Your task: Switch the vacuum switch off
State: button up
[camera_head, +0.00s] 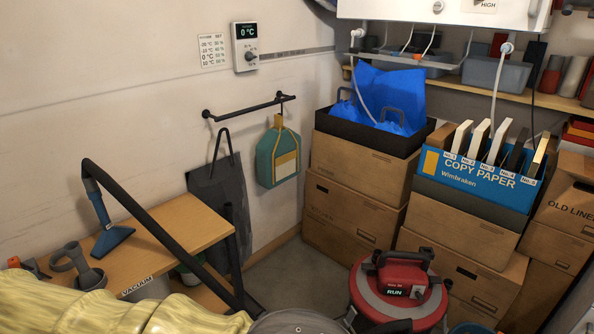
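The vacuum (362,291) is a round red canister with a grey band, standing on the floor at the lower middle right. Its red top housing (385,274) carries a black handle. A dark switch panel (396,291) on the housing faces me and reads "RUN". A small knob or lever (418,292) seems to sit at its right end; its exact position is too small to tell. A rounded grey part, likely a link of my arm, shows at the bottom edge. I cannot make out my gripper. Dark shapes overlap the lower front of the vacuum.
A black hose (150,222) with a blue nozzle (112,238) crosses a wooden shelf (185,222) at left. Stacked cardboard boxes (350,208) stand behind the vacuum. A yellow crumpled form (90,312) fills the bottom left. Some floor (295,275) is clear left of the vacuum.

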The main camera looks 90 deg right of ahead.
aim_at(420, 297)
jog(key=u, duration=0.15)
jog(key=i, duration=0.4)
jog(key=z, duration=3.95)
